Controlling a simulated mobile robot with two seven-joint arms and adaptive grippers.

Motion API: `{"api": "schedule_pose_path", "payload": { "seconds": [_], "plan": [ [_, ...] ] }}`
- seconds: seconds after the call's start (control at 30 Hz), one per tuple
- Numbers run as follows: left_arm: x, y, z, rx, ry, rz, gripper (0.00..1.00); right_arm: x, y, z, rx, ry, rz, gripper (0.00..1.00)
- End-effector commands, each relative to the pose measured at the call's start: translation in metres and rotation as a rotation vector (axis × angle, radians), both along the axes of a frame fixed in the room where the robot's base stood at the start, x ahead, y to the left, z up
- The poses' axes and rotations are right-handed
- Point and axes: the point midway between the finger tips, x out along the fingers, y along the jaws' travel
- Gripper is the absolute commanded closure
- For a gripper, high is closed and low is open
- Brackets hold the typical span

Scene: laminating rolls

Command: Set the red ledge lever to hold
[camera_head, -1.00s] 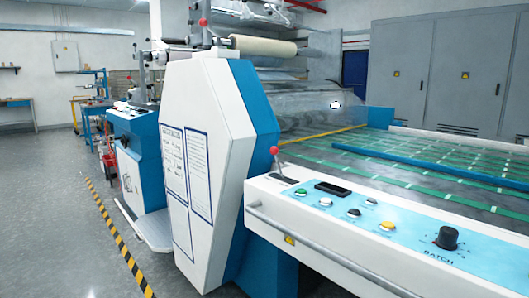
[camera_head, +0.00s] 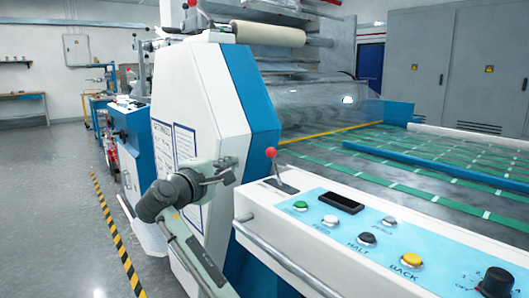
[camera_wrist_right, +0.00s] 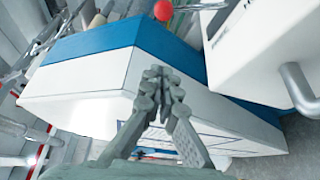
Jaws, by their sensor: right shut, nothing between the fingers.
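The red ledge lever (camera_head: 271,153) has a red ball on a thin stem and stands in a dark slot at the far left end of the white console ledge (camera_head: 250,208). Its red ball also shows at the top of the right wrist view (camera_wrist_right: 163,10). My right gripper (camera_head: 231,169) is shut and empty, to the left of the lever and a little lower in the picture, with a gap between them. In the right wrist view its closed fingertips (camera_wrist_right: 162,76) point toward the ball without touching it. My left gripper is not in view.
The console has a dark display (camera_head: 341,202), several push buttons including yellow BACK (camera_head: 411,260), and a black dial (camera_head: 496,282). A rail (camera_head: 290,262) runs along its front. A white and blue machine housing (camera_head: 200,100) stands behind my right gripper. Another red knob (camera_head: 192,4) is above it.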

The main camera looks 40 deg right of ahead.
Motion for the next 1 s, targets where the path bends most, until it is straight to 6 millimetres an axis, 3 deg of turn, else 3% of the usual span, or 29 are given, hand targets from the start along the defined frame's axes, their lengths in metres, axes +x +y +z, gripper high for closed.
{"api": "schedule_pose_path", "payload": {
  "seconds": [0.47, 0.67, 1.0],
  "plan": [
    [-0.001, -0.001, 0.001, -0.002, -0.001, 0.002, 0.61, 0.001, -0.002, 0.006, -0.011, -0.003, -0.007, 1.0],
    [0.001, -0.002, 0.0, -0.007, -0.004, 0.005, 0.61, 0.015, -0.026, 0.006, -0.013, -0.002, -0.009, 1.0],
    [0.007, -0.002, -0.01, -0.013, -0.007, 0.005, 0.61, 0.051, -0.082, 0.003, -0.012, -0.001, -0.009, 1.0]
  ]
}}
